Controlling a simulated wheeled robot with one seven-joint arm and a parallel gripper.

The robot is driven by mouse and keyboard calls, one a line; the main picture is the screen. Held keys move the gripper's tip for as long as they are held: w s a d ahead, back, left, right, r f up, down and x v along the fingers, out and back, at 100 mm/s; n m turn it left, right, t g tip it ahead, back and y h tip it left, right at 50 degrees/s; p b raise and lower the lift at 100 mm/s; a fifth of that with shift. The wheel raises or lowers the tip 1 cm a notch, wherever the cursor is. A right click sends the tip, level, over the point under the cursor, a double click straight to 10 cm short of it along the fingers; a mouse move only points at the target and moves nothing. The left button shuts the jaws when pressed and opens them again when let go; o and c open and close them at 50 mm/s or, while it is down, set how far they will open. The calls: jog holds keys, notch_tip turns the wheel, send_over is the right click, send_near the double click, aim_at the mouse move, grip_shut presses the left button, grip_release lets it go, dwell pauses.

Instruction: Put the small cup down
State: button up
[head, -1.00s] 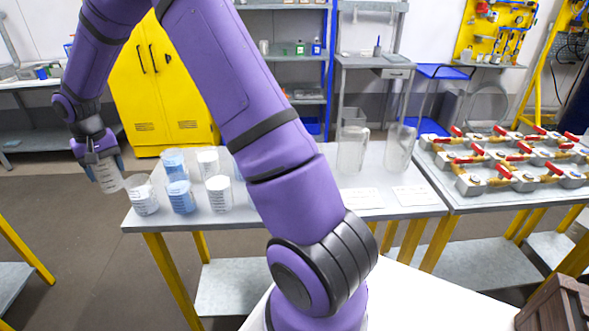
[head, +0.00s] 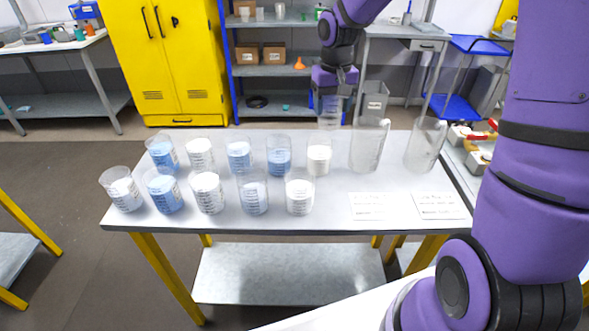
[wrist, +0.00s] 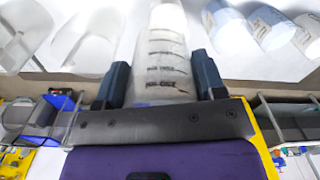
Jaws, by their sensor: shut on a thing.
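My gripper (head: 334,91) is shut on a small clear graduated cup (head: 330,113), held near the far edge of the table, left of the clear pitcher. In the wrist view the cup (wrist: 163,62) sits upright between the two dark fingers (wrist: 161,82) and shows black scale marks. A white cup (head: 318,157) on the table shows just below it in the head view. I cannot tell how high the held cup is above the table.
The grey table (head: 330,215) carries several small cups with blue or white contents in two rows. Two clear pitchers, one in the middle right (head: 368,148) and one farther right (head: 425,146), stand behind two white label cards (head: 369,206). Bare tabletop lies around the cards.

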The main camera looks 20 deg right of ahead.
jog(key=shift+n, duration=0.4)
jog(key=s+f, duration=0.1)
jog(key=f, duration=0.4)
jog(key=s+f, duration=0.1)
jog(key=f, duration=0.5)
jog(key=s+f, duration=0.1)
jog(key=f, duration=0.5)
jog(key=shift+s+f, duration=0.2)
jog(key=shift+s, duration=0.15)
jog(key=o, duration=0.9)
jog(key=shift+f, duration=0.15)
